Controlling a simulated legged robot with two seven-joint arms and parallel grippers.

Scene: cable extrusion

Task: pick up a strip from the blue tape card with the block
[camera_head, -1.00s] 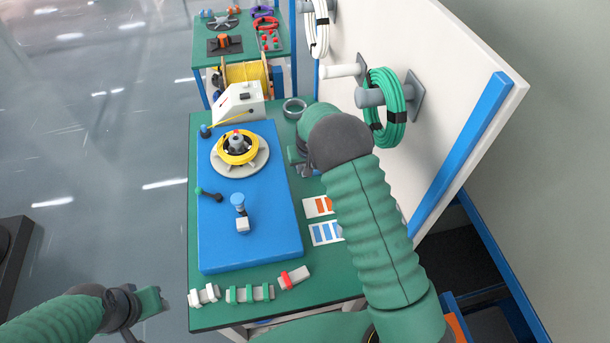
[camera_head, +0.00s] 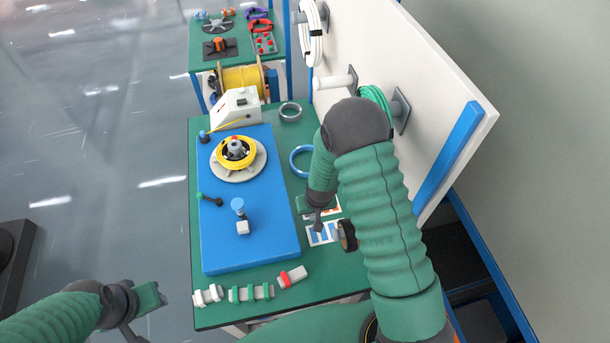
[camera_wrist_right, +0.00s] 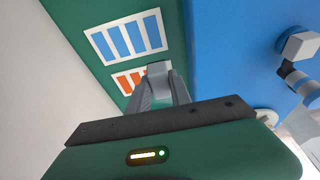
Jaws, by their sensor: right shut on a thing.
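The blue tape card (camera_head: 320,234), white with several blue strips, lies on the green table right of the blue board. In the right wrist view the card (camera_wrist_right: 127,38) is in full view, just beyond the fingertips. My right gripper (camera_wrist_right: 158,76) is shut on a small grey block (camera_wrist_right: 158,68), held over the cards. Whether the block touches anything below cannot be told. In the head view my right gripper (camera_head: 317,222) partly covers the cards. My left gripper (camera_head: 155,297) hangs off the table's front left; its fingers are not clear.
An orange tape card (camera_wrist_right: 128,82) lies beside the blue one, partly hidden by the gripper. The blue board (camera_head: 240,255) carries a yellow coil (camera_head: 236,153) and a small post (camera_head: 239,206). Clips (camera_head: 250,292) lie along the front edge. A white panel (camera_head: 440,110) stands at right.

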